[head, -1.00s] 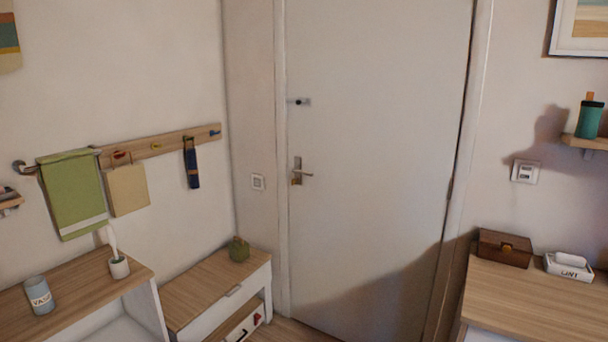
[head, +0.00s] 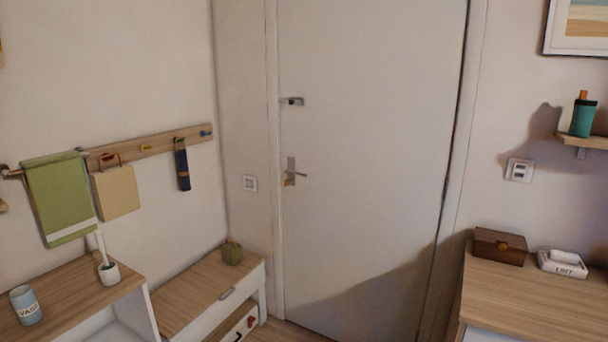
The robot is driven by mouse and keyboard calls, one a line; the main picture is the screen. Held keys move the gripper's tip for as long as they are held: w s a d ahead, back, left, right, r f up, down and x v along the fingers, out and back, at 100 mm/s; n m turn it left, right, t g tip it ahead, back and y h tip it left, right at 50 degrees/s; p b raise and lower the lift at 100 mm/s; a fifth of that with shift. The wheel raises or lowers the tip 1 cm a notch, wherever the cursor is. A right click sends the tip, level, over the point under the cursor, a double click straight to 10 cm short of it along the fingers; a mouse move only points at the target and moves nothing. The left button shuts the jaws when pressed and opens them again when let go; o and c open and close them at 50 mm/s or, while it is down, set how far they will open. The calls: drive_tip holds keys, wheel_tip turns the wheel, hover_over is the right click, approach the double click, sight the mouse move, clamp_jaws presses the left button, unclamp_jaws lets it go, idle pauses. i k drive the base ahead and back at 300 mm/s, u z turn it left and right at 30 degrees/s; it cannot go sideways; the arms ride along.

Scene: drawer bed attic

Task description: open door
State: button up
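The white door (head: 370,150) is shut in its frame in the middle of the head view. Its metal lever handle (head: 295,175) is on the door's left edge and lies level. A small metal latch or bolt (head: 292,101) sits above the handle on the same edge. The door's hinge side is on the right. My gripper is not in view.
A wooden-topped bench (head: 205,290) with a green pot (head: 232,252) stands left of the door. A nearer shelf unit (head: 70,295) holds a cup and a brush holder. A wooden cabinet (head: 530,305) stands at right. A little floor shows before the door.

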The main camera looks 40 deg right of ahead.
sight(378, 82)
drive_tip(key=u, duration=0.05)
drive_tip(key=i, duration=1)
drive_tip(key=z, duration=0.1)
